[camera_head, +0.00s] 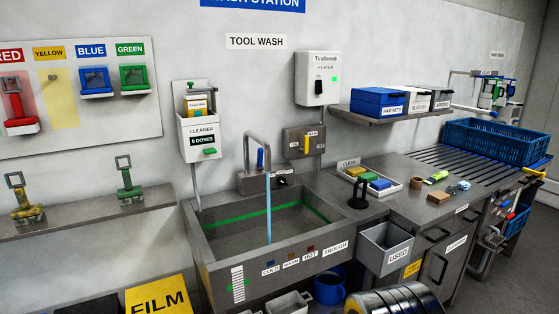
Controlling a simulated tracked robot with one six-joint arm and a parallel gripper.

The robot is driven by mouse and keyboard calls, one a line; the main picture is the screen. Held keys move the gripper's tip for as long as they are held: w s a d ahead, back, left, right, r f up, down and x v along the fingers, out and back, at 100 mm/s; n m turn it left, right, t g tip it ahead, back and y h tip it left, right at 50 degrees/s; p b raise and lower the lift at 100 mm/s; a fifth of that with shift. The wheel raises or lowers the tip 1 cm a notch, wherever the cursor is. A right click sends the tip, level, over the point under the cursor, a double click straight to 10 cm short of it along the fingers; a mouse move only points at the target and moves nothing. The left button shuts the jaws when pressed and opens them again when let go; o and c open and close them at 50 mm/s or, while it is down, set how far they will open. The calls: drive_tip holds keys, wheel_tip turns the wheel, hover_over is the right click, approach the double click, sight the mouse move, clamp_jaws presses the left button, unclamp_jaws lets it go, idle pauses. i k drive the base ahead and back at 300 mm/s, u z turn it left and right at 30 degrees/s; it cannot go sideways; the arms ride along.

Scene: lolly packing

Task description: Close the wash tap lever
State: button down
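The wash tap (247,152) is a grey bent spout rising behind the trough. A pale blue stream of water (268,210) runs from it down into the trough (215,268). A small blue upright handle (260,157) stands beside the spout. A short black handle (282,183) sits at the tap's grey base block, near a small label. I cannot tell which of the two is the wash tap lever. My gripper is not in view.
A wall plate (292,146) with a yellow handle is right of the tap, under the heater (318,75). The cleaner dispenser (199,140) hangs at left. A black stand (359,194), a CLEAN tray (343,173) and a USED bin (385,240) are at right.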

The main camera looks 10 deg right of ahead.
sight(260, 167)
drive_tip(key=u, duration=0.05)
drive_tip(key=i, duration=1)
drive_tip(key=z, duration=0.1)
